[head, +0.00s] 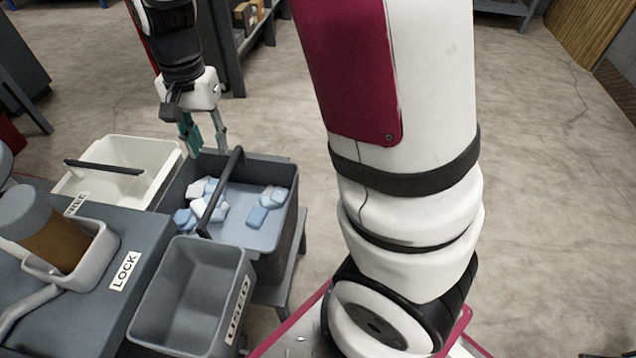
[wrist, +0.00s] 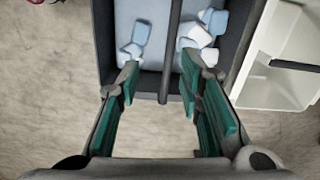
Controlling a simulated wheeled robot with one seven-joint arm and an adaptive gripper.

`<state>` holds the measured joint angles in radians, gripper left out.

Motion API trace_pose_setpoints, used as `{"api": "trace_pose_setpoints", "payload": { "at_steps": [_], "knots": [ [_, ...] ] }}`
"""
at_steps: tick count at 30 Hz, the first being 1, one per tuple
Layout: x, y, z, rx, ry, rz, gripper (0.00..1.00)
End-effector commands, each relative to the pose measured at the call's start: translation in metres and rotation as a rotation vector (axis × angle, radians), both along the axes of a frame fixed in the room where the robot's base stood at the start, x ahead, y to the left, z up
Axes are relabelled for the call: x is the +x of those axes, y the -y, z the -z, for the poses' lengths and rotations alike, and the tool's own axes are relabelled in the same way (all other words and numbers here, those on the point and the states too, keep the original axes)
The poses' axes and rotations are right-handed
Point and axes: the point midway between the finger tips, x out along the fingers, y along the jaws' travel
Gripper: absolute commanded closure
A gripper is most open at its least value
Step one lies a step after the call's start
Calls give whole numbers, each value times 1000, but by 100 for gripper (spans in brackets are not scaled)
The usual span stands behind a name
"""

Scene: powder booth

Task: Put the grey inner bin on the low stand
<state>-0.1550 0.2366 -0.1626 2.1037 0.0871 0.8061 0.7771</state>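A dark grey bin (head: 289,212) with an upright bar handle (head: 221,190) holds several pale blue and white pieces; I take it as the grey inner bin. Its bar also shows in the wrist view (wrist: 171,50), running between the finger lines. My gripper (head: 206,150) hangs at the bin's far edge. In the wrist view my gripper (wrist: 160,82) is open with teal fingers apart and nothing between the pads; the bar lies beyond the tips. A grey stand (head: 285,282) with legs shows beneath and beside the bin; I cannot tell whether it is the low stand.
A white bin (head: 150,187) with a dark handle stands left of the grey bin. An empty grey bin labelled USED (head: 172,330) stands in front. A grey bench top (head: 95,305) labelled LOCK carries a brown cylinder (head: 55,240). A shelf (head: 232,60) stands behind. Floor at right is clear.

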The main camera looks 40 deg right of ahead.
Motion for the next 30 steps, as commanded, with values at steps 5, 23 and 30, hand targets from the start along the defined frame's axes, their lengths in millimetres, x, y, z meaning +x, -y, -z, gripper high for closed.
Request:
{"api": "trace_pose_setpoints", "payload": {
  "at_steps": [5,23,30],
  "knots": [
    [-62,0,-58,30,21,-180,67],
    [-278,7,-118,-13,43,-762,67],
    [-303,9,-113,-29,35,-831,67]
  ]
}}
